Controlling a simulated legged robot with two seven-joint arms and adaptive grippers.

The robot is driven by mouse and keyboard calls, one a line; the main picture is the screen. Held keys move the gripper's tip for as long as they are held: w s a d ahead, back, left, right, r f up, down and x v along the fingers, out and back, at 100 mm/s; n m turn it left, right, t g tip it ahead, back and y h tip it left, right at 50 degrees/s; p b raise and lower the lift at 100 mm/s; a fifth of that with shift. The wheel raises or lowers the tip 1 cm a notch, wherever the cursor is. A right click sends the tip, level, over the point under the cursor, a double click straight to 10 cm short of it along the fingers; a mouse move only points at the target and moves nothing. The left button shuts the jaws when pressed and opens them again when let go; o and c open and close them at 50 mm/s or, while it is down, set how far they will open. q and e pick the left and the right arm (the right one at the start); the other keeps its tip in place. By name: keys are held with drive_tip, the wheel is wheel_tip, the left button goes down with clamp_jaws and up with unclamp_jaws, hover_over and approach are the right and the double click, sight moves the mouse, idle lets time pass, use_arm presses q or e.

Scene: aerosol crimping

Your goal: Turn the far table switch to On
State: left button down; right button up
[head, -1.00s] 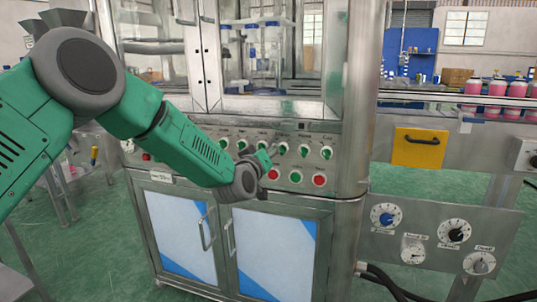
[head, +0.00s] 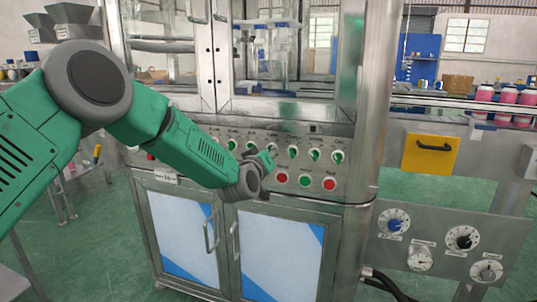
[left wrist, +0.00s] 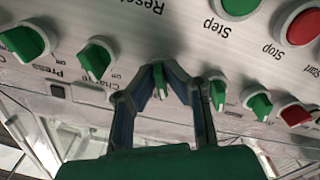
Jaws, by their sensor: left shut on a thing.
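A row of green rotary switches runs along the steel control panel (head: 355,180) of the machine. My left gripper (head: 268,158) is at this row in the head view and hides part of it. In the left wrist view, which shows the panel upside down, my left gripper (left wrist: 160,92) has its two fingers closed around one green switch knob (left wrist: 160,76). This knob points roughly along the fingers. Its own label and On mark are not readable, so I cannot tell whether it is the far table switch. My right gripper is not in view.
Neighbouring green knobs (left wrist: 95,60) and (left wrist: 218,95) sit close on both sides of the fingers. Red and green push buttons (head: 306,180) lie just below the row. Glass doors are above, cabinet doors (head: 280,250) below. A dial panel (head: 440,240) is at the right.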

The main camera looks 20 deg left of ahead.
use_arm(q)
drive_tip(key=shift+r+m+p, duration=0.25)
drive_tip(key=shift+m+p, duration=0.45)
drive_tip(key=m+p, duration=0.1)
drive_tip(key=m, duration=0.1)
drive_tip(key=shift+m+p, duration=0.3)
drive_tip(key=shift+p, duration=0.1)
drive_tip(key=m+p, duration=0.1)
drive_tip(key=m, duration=0.1)
drive_tip(key=shift+m, duration=0.3)
drive_tip(key=shift+m+p, duration=0.55)
drive_tip(key=shift+m, duration=1.95)
drive_tip(key=shift+a, duration=0.1)
drive_tip(key=c, duration=1.7)
unclamp_jaws()
drive_tip(key=shift+f, duration=0.1)
